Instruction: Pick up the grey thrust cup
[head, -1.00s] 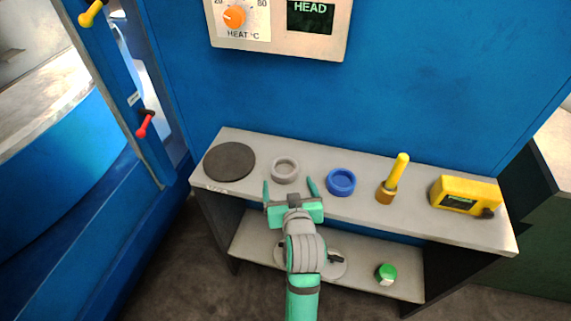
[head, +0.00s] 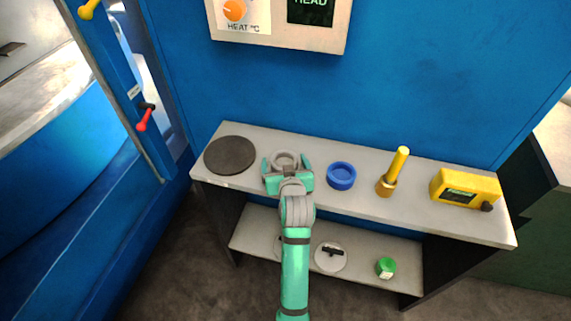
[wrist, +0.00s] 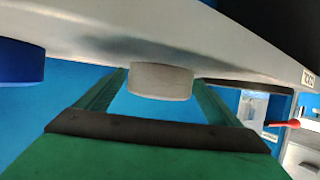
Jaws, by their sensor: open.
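The grey thrust cup (head: 284,158) is a short, light grey ring on the upper shelf, between the dark disc and the blue ring. My gripper (head: 286,162) is open, with one green finger on each side of the cup; its near part is hidden behind the gripper. In the wrist view, which looks upside down, the cup (wrist: 161,81) sits between the two finger ends (wrist: 161,77). Blue shows between the cup and each finger, so it does not look gripped. I cannot tell whether a finger touches it.
The shelf unit (head: 240,182) also carries a dark disc (head: 230,155), a blue ring (head: 341,176), a yellow-handled tool (head: 394,172) and a yellow meter (head: 464,188). A blue wall (head: 420,80) rises behind. A green-topped item (head: 386,267) stands on the lower shelf.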

